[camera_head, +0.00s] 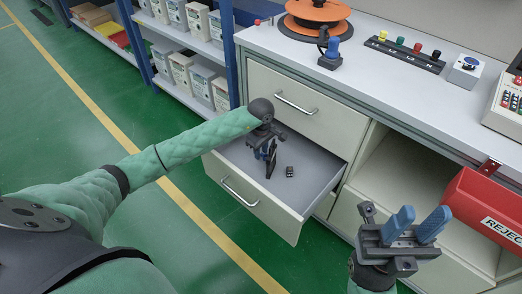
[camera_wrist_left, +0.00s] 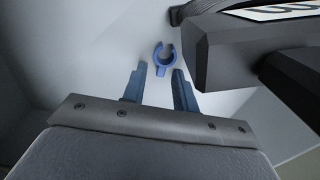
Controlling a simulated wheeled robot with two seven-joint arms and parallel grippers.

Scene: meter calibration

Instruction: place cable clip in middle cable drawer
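An open drawer (camera_head: 275,216) stands out below a shut top drawer. My left gripper (camera_head: 268,152) points down inside it. In the left wrist view a blue C-shaped cable clip (camera_wrist_left: 164,66) lies on the pale surface just beyond the fingertips, apart from them. The left gripper (camera_wrist_left: 160,78) is open, its two blue fingers spread and empty. The clip cannot be made out in the head view, where the gripper covers that area. My right gripper (camera_head: 419,222) is open and empty in front of the bench at lower right.
A small dark object (camera_head: 290,171) lies in the drawer right of the left gripper. A dark block (camera_wrist_left: 235,50) fills the left wrist view's right side. A red REJECT bin (camera_head: 478,200) stands near the right gripper. An orange spool (camera_head: 318,12) sits on the benchtop.

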